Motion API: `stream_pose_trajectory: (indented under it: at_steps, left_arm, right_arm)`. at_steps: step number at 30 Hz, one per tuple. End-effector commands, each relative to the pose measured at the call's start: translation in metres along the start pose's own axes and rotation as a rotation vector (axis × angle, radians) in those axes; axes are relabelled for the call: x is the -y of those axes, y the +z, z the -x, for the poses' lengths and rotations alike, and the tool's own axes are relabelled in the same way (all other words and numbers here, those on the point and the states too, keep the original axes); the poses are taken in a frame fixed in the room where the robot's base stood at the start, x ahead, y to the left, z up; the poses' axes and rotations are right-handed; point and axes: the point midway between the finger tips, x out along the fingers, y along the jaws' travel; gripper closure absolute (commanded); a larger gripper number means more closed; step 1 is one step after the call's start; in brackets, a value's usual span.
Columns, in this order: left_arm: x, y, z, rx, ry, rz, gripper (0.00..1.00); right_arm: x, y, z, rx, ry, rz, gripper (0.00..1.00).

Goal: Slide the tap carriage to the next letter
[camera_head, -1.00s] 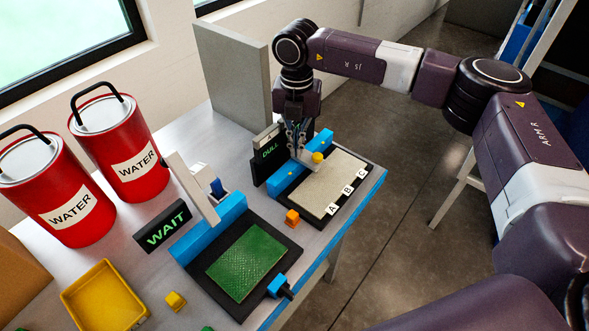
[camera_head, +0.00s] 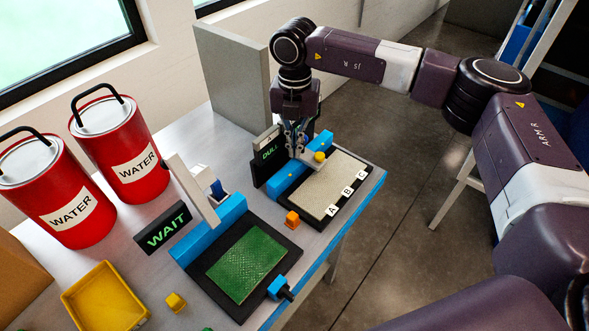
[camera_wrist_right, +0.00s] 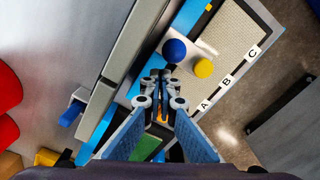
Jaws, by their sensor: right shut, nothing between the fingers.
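The tap carriage is a pale grey arm (camera_head: 306,158) with a yellow knob (camera_head: 320,157), set on a blue rail (camera_head: 287,179). In the right wrist view the yellow knob (camera_wrist_right: 204,68) stands over the mesh side, near letters A (camera_wrist_right: 204,106) and B (camera_wrist_right: 227,82); exact alignment is hard to tell. A blue ball (camera_wrist_right: 174,50) is beside it. My right gripper (camera_head: 299,152) points down at the carriage, shut and empty. Its fingertips (camera_wrist_right: 163,76) are close to the blue ball; contact is unclear. Letter C (camera_wrist_right: 252,53) is farther along. My left gripper is out of view.
A dark DULL sign (camera_head: 268,153) and a grey panel (camera_head: 232,75) stand close behind the rail. An orange block (camera_head: 292,219), a green-mesh station (camera_head: 245,262), a WAIT sign (camera_head: 163,228), a yellow tray (camera_head: 105,293) and red WATER cans (camera_head: 122,150) share the table.

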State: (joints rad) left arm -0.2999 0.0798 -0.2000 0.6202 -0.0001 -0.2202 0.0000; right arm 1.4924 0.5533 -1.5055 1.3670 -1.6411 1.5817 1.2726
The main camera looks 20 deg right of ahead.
Motion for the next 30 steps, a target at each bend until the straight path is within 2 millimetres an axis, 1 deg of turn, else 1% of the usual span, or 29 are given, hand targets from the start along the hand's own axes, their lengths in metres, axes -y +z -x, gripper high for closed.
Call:
stream_pose_trajectory:
  at_steps: [1,9,27,30]
  left_arm:
    - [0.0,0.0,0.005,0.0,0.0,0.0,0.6]
    - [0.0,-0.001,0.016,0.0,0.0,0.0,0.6]
    - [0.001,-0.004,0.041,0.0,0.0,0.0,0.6]
    - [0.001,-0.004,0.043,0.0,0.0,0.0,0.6]
  right_arm:
    - [0.0,0.0,0.007,0.001,0.001,0.0,1.0]
    - [0.0,0.0,0.029,0.001,0.002,0.0,1.0]
    - [0.0,0.0,0.077,0.0,0.002,0.0,1.0]
    - [0.0,0.0,0.082,0.0,0.002,0.0,1.0]
